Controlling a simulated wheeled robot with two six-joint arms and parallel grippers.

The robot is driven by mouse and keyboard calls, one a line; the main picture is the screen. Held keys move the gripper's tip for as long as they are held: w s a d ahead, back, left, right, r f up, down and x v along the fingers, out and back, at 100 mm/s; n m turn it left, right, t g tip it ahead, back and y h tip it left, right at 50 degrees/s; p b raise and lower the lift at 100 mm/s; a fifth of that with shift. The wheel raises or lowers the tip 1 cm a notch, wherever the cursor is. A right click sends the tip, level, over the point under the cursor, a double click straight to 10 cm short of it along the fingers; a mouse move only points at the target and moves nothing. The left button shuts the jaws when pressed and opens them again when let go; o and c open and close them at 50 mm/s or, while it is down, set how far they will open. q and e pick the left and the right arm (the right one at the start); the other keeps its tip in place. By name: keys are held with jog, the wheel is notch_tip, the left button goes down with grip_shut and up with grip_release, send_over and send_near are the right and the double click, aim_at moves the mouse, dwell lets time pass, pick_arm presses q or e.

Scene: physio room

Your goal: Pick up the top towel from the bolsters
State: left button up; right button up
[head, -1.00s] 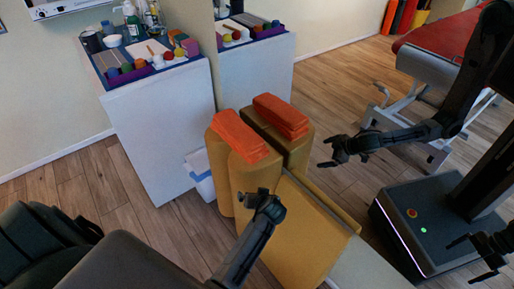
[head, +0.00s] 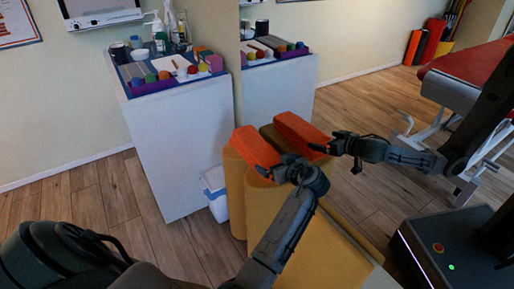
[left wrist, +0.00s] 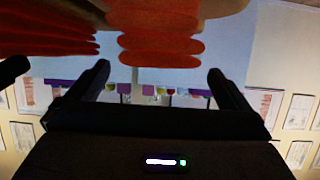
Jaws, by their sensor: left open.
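A folded orange-red towel stack (head: 254,145) lies on top of the upright mustard-yellow bolsters (head: 236,190). My left gripper (head: 284,164) is open and empty, just beside the near right end of the stack in the head view. In the left wrist view, the open fingers (left wrist: 160,82) stand apart with red folded layers (left wrist: 160,40) beyond them; whether they touch is unclear. A second red stack shows at the left there. A mirror repeats the towels (head: 300,132) and my left arm at right in the head view. My right gripper is not seen directly.
A white cabinet (head: 175,150) stands left of the bolsters, with bottles, coloured balls and a purple tray on top. A white-and-blue bin (head: 215,190) sits between them. The mirror rises behind the bolsters. Wooden floor (head: 90,200) is open at left.

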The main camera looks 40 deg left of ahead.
aim_at(270, 159)
pick_arm(q)
jog(key=x, duration=0.6)
jog(key=shift+w+a, duration=0.15)
jog(key=shift+c, duration=0.4)
jog(key=c, duration=0.9)
jog(key=shift+o, duration=0.2)
